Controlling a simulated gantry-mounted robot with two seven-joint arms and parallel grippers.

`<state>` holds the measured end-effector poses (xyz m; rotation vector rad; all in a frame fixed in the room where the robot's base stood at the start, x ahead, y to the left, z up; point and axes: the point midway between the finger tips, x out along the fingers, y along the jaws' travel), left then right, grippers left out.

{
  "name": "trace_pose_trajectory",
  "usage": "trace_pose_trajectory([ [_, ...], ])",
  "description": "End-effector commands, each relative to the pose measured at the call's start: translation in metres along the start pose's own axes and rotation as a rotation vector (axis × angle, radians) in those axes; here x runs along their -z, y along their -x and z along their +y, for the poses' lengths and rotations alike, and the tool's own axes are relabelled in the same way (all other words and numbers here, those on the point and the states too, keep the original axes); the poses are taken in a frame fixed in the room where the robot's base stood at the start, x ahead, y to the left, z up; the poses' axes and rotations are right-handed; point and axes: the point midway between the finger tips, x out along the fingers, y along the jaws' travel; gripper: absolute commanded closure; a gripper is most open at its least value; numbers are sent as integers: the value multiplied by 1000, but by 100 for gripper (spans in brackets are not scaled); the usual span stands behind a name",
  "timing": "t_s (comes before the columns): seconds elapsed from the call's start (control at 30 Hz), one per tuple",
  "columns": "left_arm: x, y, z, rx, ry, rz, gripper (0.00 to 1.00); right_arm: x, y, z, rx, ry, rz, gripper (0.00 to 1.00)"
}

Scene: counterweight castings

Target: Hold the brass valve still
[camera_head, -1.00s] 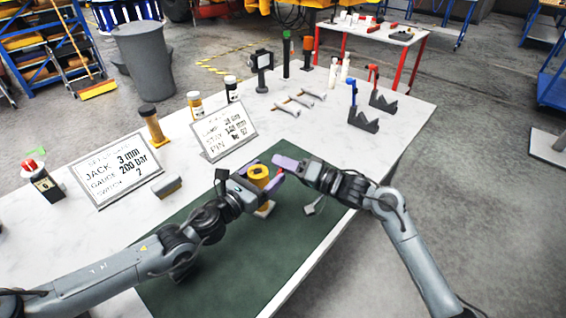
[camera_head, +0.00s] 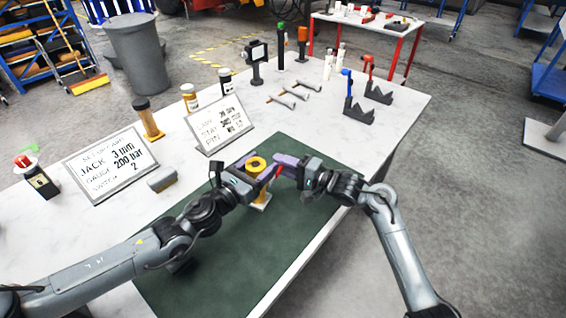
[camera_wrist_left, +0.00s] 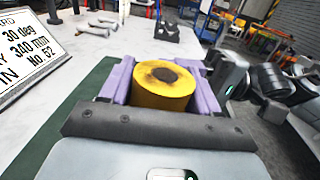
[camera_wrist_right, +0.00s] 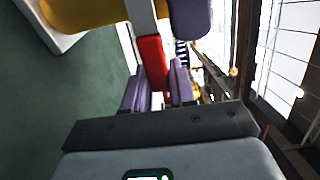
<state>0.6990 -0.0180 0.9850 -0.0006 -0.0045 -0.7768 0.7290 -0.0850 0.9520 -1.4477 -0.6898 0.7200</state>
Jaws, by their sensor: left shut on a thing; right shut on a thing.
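The brass valve (camera_head: 256,164) is a yellow cylinder with a dark centre on top, standing on a pale base on the green mat (camera_head: 215,262). My left gripper (camera_head: 250,167) is shut on its body; the left wrist view shows the yellow body (camera_wrist_left: 163,86) between two purple fingers. A red lever (camera_head: 278,172) projects at the valve's right side. My right gripper (camera_head: 280,168) is shut on this lever; the red piece (camera_wrist_right: 153,62) lies between its purple fingers in the right wrist view. The fingers hide much of the valve's sides.
Two sign boards (camera_head: 112,163) stand left and behind, with a grey block (camera_head: 162,180) near them. Several small tools (camera_head: 287,97) and dark brackets (camera_head: 360,112) lie at the back. The mat's front part is clear; the table's right edge runs close to my right arm.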

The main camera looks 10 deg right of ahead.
Motion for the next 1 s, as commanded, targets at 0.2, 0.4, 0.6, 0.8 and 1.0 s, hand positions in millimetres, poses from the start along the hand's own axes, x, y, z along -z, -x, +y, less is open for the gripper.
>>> trace_pose_trajectory([
  [0.2, 6, 0, -7, 13, 2, 11, 98, -4, -2, -1, 3, -4, -8, 100],
  [0.4, 7, 0, -8, 15, 2, 12, 98, -5, -3, -1, 4, -2, -11, 70],
  [0.6, 7, 0, -7, 14, 3, 13, 98, -4, -2, -1, 3, -2, -8, 53],
  [0.8, 8, 0, -7, 13, 4, 14, 98, -2, -1, -1, 3, -2, -6, 53],
  [1.0, 8, 0, -7, 13, 4, 15, 98, -2, 12, 0, 2, -1, -5, 53],
])
